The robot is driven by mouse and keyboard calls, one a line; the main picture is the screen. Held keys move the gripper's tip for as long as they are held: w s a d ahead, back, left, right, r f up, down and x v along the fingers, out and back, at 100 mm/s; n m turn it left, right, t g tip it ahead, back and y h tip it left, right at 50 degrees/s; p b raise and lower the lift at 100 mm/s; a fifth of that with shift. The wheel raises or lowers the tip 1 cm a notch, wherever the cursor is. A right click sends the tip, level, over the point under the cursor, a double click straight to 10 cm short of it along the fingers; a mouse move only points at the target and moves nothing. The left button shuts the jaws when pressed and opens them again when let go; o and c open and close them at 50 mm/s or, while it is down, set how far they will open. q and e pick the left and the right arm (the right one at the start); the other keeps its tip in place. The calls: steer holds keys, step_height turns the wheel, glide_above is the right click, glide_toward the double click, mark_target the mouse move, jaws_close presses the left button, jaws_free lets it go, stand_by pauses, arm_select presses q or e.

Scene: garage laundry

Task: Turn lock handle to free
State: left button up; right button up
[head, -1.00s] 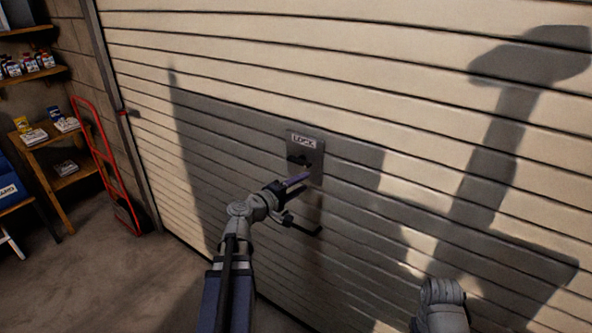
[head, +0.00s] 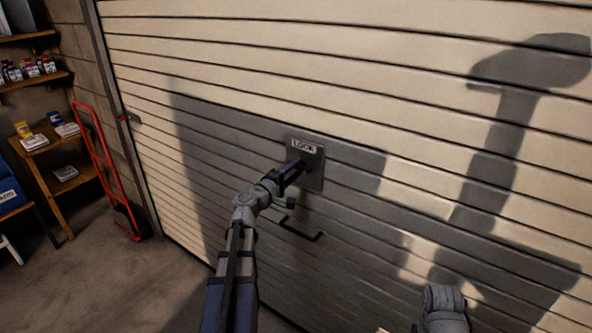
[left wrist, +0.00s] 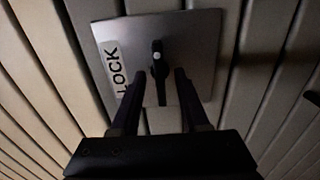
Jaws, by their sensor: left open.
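The grey lock plate (head: 316,180), labelled LOCK, is fixed on the roller door. It also shows tilted in the left wrist view (left wrist: 200,50). The dark lock handle (left wrist: 157,52) stands out from the middle of the plate in that view. My left gripper (head: 298,165) is at the plate and hides most of the handle in the head view. In the left wrist view my left gripper (left wrist: 160,72) is open, with one finger on each side of the handle. I cannot tell whether the fingers touch it. My right gripper is out of view.
The slatted roller door (head: 420,110) fills most of the head view. A black pull handle (head: 302,233) sits on it below the plate. A red hand truck (head: 105,165) and a wooden shelf unit (head: 50,145) stand at the left. The floor (head: 120,280) at lower left is clear.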

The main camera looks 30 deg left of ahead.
arm_select(q)
steer(key=shift+w, duration=0.25)
jaws_close()
stand_by(0.3)
